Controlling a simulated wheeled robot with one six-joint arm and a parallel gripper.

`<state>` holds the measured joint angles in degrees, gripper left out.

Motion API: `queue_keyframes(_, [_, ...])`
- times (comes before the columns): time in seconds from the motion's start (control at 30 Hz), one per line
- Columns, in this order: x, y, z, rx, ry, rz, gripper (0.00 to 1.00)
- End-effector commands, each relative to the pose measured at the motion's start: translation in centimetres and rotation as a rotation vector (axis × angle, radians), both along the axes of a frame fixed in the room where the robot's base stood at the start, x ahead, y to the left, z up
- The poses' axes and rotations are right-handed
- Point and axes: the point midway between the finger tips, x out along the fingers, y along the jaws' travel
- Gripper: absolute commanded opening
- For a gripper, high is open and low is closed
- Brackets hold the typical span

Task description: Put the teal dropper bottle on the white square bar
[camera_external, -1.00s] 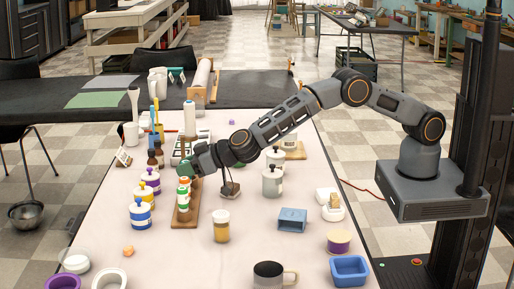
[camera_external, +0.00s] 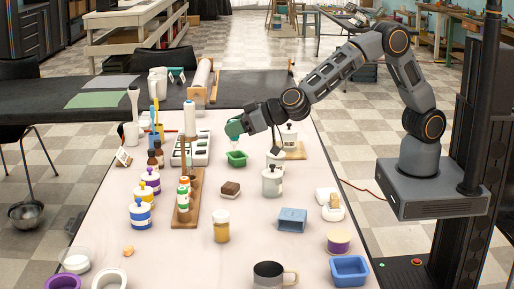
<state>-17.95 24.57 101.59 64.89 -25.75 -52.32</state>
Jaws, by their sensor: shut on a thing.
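My gripper (camera_external: 240,126) is raised over the far half of the pale table, shut on the teal dropper bottle (camera_external: 233,131). Only part of the bottle shows at the fingertips, and it is clear of the table.
A grey-white jar (camera_external: 272,181), a blue holder (camera_external: 292,220) and an amber-filled jar (camera_external: 221,227) stand nearer. A white mould tray (camera_external: 199,150) and brown bottles are to the left. The front centre is partly clear.

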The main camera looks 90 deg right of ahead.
Motion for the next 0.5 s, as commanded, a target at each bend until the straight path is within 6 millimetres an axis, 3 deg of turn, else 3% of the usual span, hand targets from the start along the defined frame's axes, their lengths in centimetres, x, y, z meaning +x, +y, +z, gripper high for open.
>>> queue_keyframes(0.13, [-0.1, -1.6, 1.4, 0.000, -0.001, -0.026, 0.07])
queue_keyframes(0.2, [0.0, -3.6, 2.2, -0.002, 0.002, -0.057, 0.07])
queue_keyframes(0.5, [-1.1, -8.6, 2.1, -0.002, 0.004, 0.030, 0.07])
